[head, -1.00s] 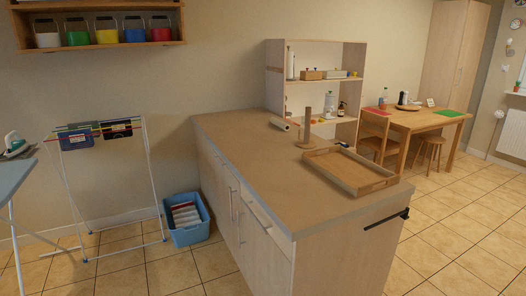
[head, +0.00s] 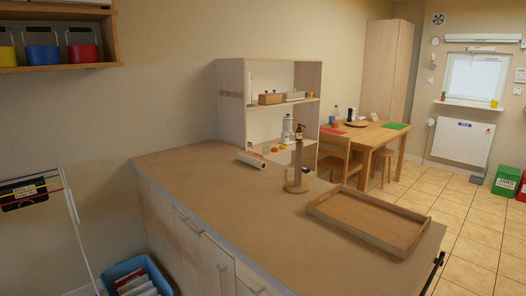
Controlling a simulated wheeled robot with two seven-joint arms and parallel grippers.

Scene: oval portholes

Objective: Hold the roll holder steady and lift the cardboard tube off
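The roll holder (head: 296,188) stands upright on the brown counter, with a round wooden base. A brown upright cylinder (head: 298,160) rises from the base, which looks like the cardboard tube on the holder's post. The post itself cannot be made out. Neither of my grippers is in view.
A small dark item sits just behind the holder. The counter's front left is clear. A shelf unit (head: 231,105) stands behind.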

